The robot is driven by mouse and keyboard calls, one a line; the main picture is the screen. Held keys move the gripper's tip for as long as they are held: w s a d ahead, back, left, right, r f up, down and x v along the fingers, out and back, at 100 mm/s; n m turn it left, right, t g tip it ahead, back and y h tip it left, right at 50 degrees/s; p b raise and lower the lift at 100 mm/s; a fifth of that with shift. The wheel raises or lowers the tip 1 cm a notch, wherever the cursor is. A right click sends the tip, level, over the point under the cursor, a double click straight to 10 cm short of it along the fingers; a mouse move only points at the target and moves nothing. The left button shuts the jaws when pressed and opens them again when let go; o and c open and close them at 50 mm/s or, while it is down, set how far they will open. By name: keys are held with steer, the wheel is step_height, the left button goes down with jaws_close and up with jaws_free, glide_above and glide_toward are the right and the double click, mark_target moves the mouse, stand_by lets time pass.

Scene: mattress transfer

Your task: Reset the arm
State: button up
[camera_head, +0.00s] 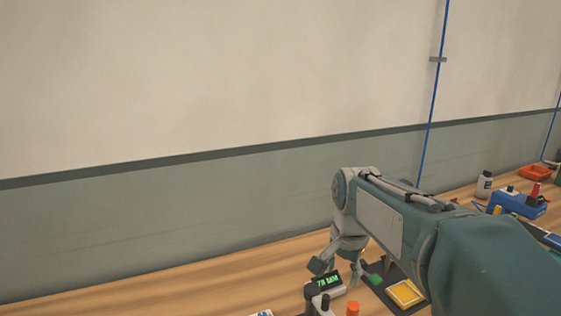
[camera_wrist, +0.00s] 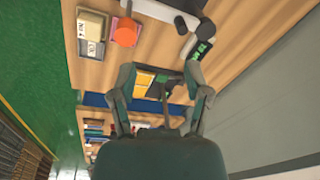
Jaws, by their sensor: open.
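My arm reaches out from the lower right in the head view and bends down over the wooden bench. My gripper (camera_head: 338,268) points down above the bench, close to a small device with a green lit display (camera_head: 329,281). In the wrist view my gripper (camera_wrist: 163,84) shows its two fingers spread apart with nothing held between them. A dark tray with a yellow block (camera_wrist: 145,82) shows beyond and between the fingers. The same yellow block (camera_head: 405,293) lies beside my arm in the head view, partly hidden by it.
An orange-capped item (camera_wrist: 126,32) and small boxes (camera_wrist: 92,30) lie on the bench. A blue tool (camera_head: 517,201), a white bottle (camera_head: 484,184) and an orange bin (camera_head: 535,172) stand at the right. The wall (camera_head: 200,220) runs behind. The bench's left stretch (camera_head: 150,290) is clear.

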steer(key=s+d+f+n+t, duration=0.1)
steer(key=s+n, duration=0.3)
steer(key=s, duration=0.5)
steer(key=s+d+f+n+t, duration=0.1)
steer(key=s+n+t, duration=0.2)
steer(key=s, duration=0.7)
steer(key=shift+s+d+f+n, duration=0.15)
steer(key=shift+d+f+n, duration=0.2)
steer(key=shift+n, duration=0.35)
